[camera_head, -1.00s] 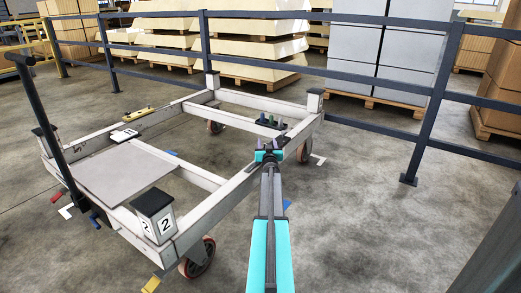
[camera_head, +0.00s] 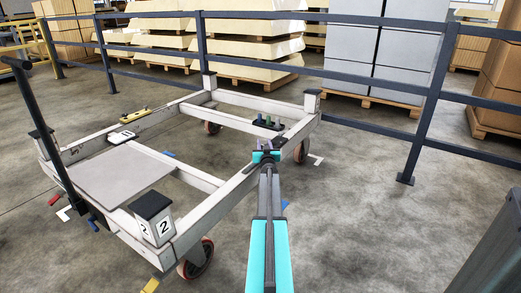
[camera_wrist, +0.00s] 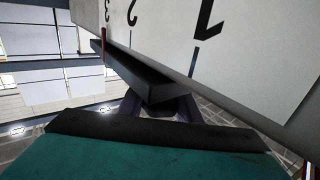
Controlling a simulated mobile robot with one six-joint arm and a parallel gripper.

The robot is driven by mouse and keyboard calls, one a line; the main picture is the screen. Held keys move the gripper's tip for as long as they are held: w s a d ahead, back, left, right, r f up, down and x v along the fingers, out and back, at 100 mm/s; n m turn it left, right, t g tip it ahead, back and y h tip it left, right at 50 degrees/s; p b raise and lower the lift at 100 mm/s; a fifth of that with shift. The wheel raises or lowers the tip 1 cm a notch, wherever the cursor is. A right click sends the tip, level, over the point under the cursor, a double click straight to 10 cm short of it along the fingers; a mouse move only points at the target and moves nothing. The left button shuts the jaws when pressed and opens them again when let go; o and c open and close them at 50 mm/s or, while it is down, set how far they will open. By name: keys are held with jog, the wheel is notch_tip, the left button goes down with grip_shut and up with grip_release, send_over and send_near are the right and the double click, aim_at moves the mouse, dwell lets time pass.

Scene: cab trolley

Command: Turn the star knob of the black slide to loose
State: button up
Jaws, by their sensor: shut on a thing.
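In the wrist view a black slide (camera_wrist: 145,78) sits against the white trolley rail (camera_wrist: 235,55), which carries a printed scale with the figures 3, 2 and 1. A thin red pointer (camera_wrist: 103,40) stands at the slide's far end, near the 3. My gripper (camera_wrist: 158,108) is just below the slide, its two fingers closed around a dark part, the star knob, mostly hidden by the fingers and the dark wrist edge. In the head view my gripper (camera_head: 266,147) is at the near right rail of the trolley; slide and knob cannot be made out there.
The white trolley frame (camera_head: 215,187) stands on caster wheels, with a grey plate (camera_head: 125,180) and a corner post marked 2 (camera_head: 154,213). A black holder with coloured pegs (camera_head: 268,123) lies behind my gripper. A dark railing (camera_head: 345,76) runs behind.

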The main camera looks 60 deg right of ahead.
jog(key=shift+w+a+r+n+t+y+p, duration=0.2)
jog(key=shift+n+t+y+p, duration=0.3)
jog(key=shift+p, duration=1.85)
jog(key=shift+w+a+n+t+y+p, duration=0.1)
jog(key=shift+w+n+t+y+p, duration=0.3)
jog(key=shift+p, duration=1.9)
jog(key=shift+c, duration=0.2)
jog(key=n+t+y+p, duration=0.1)
jog(key=p, duration=0.2)
jog(key=n+t+y+p, duration=0.1)
jog(key=p, duration=0.3)
jog(key=a+t+y+p, duration=0.1)
jog(key=p, duration=0.2)
jog(key=shift+f+n+y, duration=0.3)
jog(key=shift+n, duration=0.1)
jog(key=shift+s+a+r+n+t+y+p, duration=0.15)
jog(key=shift+a+n+y+p, duration=0.15)
jog(key=shift+a+p, duration=0.2)
jog(key=shift+w+a+r+n+t+y+p, duration=0.1)
jog(key=shift+a+n+t+y+p, duration=0.1)
jog(key=shift+a+y+p, duration=0.25)
jog(key=shift+o, duration=0.7)
jog(key=shift+a, duration=0.2)
jog(key=shift+d+r, duration=0.15)
jog(key=shift+r, duration=0.05)
jog(key=shift+c, duration=0.3)
jog(key=o, duration=1)
jog(key=shift+r, duration=0.1)
jog(key=shift+s+d, duration=0.2)
